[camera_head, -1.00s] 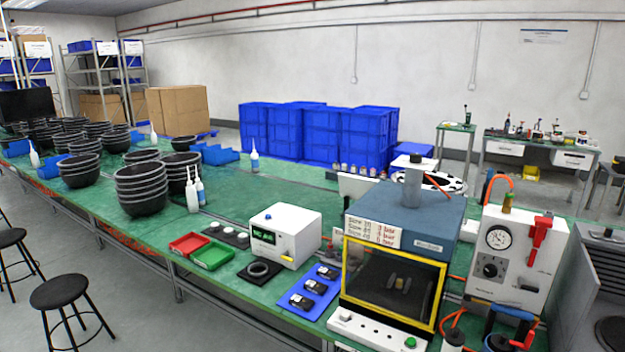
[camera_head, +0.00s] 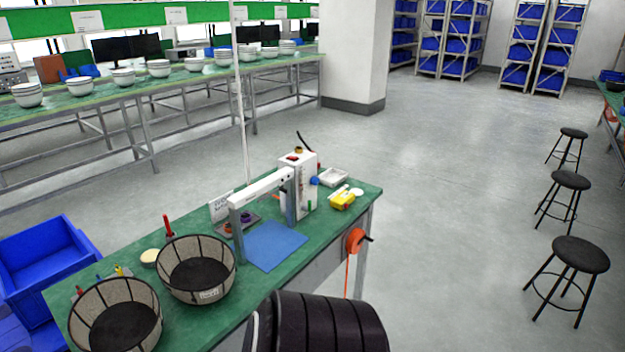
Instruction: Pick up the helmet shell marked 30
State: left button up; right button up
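No shell marked 30 can be made out. Several stacks of pale bowl-shaped shells (camera_head: 122,78) stand on the long green bench at the far left, too small to read any marking. Two mesh-sided round baskets or shells with dark insides sit on the near green table, one in the middle (camera_head: 196,271) and one at its lower left (camera_head: 114,318). The middle one carries a small label that I cannot read. Neither of my grippers is in view.
A bench press (camera_head: 298,190) and a blue mat (camera_head: 275,246) are on the near table (camera_head: 345,212). A black ribbed object (camera_head: 320,325), unclear, fills the bottom centre. Blue crates (camera_head: 40,255) stand left. Black stools (camera_head: 580,255) stand right; the floor between is open.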

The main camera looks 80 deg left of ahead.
aim_at(197, 268)
jog(key=u, duration=3.5)
